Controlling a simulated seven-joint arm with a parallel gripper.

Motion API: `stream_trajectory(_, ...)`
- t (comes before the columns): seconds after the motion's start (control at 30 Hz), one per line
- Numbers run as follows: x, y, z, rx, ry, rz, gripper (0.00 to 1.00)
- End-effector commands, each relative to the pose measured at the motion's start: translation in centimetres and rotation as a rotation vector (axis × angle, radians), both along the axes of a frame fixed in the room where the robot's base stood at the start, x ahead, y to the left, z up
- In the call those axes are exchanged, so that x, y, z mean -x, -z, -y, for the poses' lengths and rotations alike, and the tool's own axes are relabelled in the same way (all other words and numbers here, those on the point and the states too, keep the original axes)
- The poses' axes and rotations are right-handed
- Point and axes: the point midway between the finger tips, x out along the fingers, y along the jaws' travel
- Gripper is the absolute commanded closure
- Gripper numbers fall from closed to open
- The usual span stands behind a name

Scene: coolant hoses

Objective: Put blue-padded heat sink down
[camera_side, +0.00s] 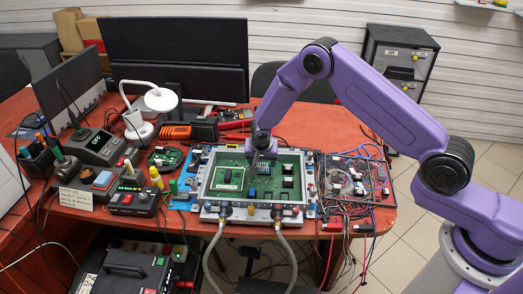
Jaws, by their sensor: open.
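My gripper (262,158) is at the end of the purple arm, low over the middle of the green circuit board (215,185) inside a grey frame. It is open. A small dark block with a bluish tint (264,169) sits on the board just below the fingertips; it may be the blue-padded heat sink, but its pad is too small to make out. The fingers partly hide it, and I cannot tell whether they touch it. Other dark blocks (288,183) stand to its right on the board.
Two grey hoses (285,238) run from fittings on the frame's front edge. A wired board (352,180) lies to the right. A multimeter (230,118) lies behind, a lamp (150,100) stands behind left, and stations and a control box (133,199) crowd the left.

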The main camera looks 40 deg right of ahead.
Motion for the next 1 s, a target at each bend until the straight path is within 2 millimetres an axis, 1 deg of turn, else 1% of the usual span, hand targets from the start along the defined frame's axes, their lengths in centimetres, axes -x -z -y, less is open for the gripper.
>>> stream_trajectory(0.03, 0.2, -0.9, -0.3, 0.000, -0.002, 0.002, 0.35)
stream_trajectory(0.3, 1.6, -5.4, -1.5, -0.001, -0.001, 0.003, 0.35)
stream_trajectory(0.5, 2.6, -8.1, -2.2, -0.001, -0.001, 0.003, 0.35)
stream_trajectory(0.7, 3.1, -9.6, -2.6, 0.000, -0.001, 0.000, 0.35)
stream_trajectory(1.0, 3.1, -10.1, -2.8, -0.002, -0.012, 0.010, 0.35)
